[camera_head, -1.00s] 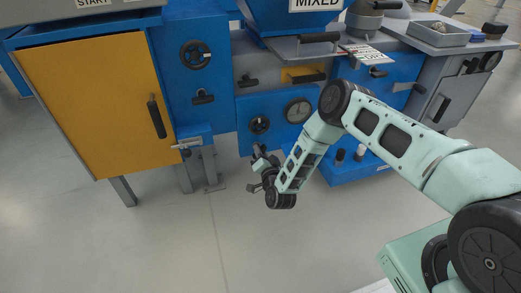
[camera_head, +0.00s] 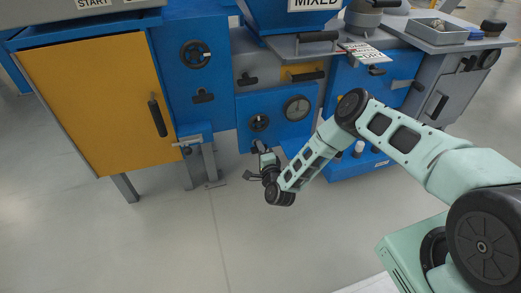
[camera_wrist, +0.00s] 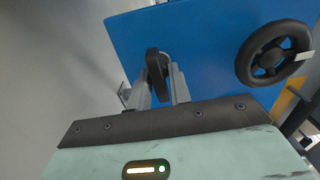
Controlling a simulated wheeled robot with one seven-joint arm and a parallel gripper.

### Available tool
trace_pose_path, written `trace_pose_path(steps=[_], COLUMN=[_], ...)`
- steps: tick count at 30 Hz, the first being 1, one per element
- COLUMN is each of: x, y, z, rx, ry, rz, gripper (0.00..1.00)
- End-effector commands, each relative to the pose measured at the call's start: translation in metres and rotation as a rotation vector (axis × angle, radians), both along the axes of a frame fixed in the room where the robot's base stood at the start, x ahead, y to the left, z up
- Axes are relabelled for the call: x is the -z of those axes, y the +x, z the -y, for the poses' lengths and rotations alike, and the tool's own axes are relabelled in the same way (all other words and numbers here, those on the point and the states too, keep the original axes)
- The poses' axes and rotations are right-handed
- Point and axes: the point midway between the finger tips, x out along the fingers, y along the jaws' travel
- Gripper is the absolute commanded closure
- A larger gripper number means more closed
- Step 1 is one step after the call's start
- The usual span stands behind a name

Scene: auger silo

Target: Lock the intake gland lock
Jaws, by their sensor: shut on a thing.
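A black lever-like handle (camera_wrist: 154,68) stands between the two grey fingers of my gripper (camera_wrist: 160,92) in the wrist view, against a blue panel (camera_wrist: 205,35). My gripper is shut on this handle. In the head view my gripper (camera_head: 262,160) is low, in front of the bottom edge of the lower blue panel (camera_head: 278,112).
A black handwheel (camera_wrist: 272,53) with a pale tag is right of my fingers in the wrist view. An orange door (camera_head: 95,100) stands left. The floor (camera_head: 150,245) in front is clear.

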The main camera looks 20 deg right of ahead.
Motion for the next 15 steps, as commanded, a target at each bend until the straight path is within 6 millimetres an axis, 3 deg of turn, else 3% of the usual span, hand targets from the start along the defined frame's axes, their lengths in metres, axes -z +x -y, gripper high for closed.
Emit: trace_pose_path(steps=[15], x=[0.0017], y=[-0.0013], z=[-0.0005], rx=[-0.001], ry=[0.042], rz=[-0.004], gripper=[1.00])
